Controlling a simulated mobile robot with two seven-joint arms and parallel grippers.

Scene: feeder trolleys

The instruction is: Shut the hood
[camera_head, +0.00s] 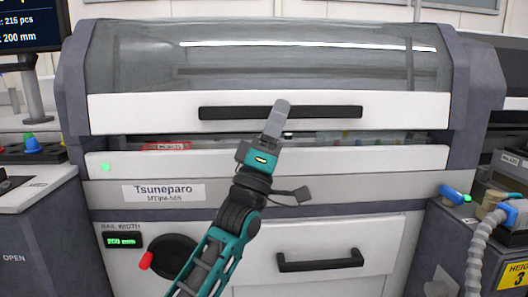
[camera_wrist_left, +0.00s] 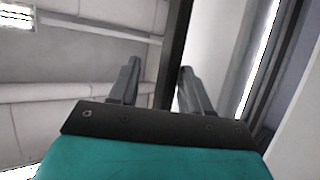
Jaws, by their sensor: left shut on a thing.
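The hood (camera_head: 270,62) is a curved, see-through cover with a white front strip and a long black handle (camera_head: 330,112). It hangs low over the machine, with a narrow dark gap below its white edge. My left gripper (camera_head: 280,108) is at the middle of the handle and shut on it. In the left wrist view the dark handle bar (camera_wrist_left: 174,60) runs between the two fingers (camera_wrist_left: 158,85). The fingertips partly hide the handle in the head view. My right gripper is in neither view.
Below the gap is a white front panel (camera_head: 350,160) with a green light. A drawer with a black handle (camera_head: 320,262) and a crank with a red knob (camera_head: 146,260) sit lower. A grey hose (camera_head: 478,250) stands at right, a monitor (camera_head: 30,26) at upper left.

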